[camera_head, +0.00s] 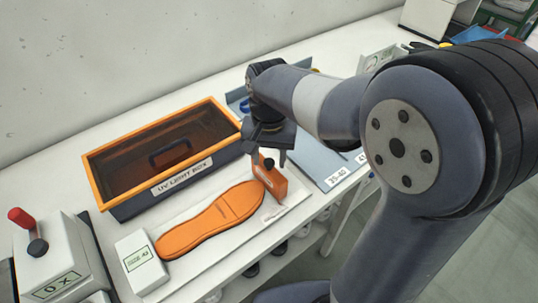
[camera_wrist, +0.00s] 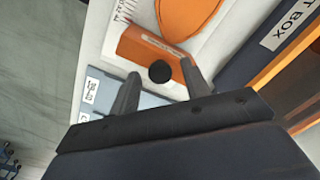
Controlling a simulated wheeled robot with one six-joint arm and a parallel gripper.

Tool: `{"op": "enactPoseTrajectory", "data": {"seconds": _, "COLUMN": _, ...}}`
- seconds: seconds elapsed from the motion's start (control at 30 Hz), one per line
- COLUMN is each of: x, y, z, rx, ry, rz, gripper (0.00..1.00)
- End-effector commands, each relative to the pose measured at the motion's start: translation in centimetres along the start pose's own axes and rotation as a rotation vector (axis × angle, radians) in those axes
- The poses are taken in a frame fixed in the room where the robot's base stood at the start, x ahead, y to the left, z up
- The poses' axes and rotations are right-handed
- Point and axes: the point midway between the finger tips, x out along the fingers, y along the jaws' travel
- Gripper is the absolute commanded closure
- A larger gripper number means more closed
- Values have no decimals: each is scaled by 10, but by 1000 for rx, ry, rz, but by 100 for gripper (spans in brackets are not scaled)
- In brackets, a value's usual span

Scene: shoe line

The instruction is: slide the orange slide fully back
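The orange slide (camera_head: 276,182) is an upright orange block at the right end of the white measuring board (camera_head: 186,254). It also shows in the wrist view (camera_wrist: 141,47), with a black knob (camera_wrist: 160,72) on its near side. The orange insole (camera_head: 212,221) lies flat on the board, its right end close to the slide. My gripper (camera_head: 268,164) is open, pointing down at the slide. In the wrist view my gripper (camera_wrist: 160,68) has one finger on each side of the knob, with gaps on both sides. I cannot tell how far down the fingers reach around it.
An orange-rimmed UV light box (camera_head: 119,209) stands behind the board. A white labelled block (camera_head: 141,264) is at the board's left end. A white box with a red-tipped lever (camera_head: 45,255) stands at far left. Blue-grey trays (camera_head: 318,160) lie right of the slide.

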Motion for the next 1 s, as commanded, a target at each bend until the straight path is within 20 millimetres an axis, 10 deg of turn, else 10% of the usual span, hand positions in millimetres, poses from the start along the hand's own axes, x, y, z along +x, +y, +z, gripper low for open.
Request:
{"op": "enactPoseTrajectory", "data": {"seconds": 0.53, "x": 0, "y": 0, "z": 0, "rx": 0, "ry": 1, "rz": 0, "gripper": 100}}
{"op": "enactPoseTrajectory", "data": {"seconds": 1.0, "x": -3, "y": 20, "z": -21, "rx": 6, "ry": 0, "rz": 0, "gripper": 100}}
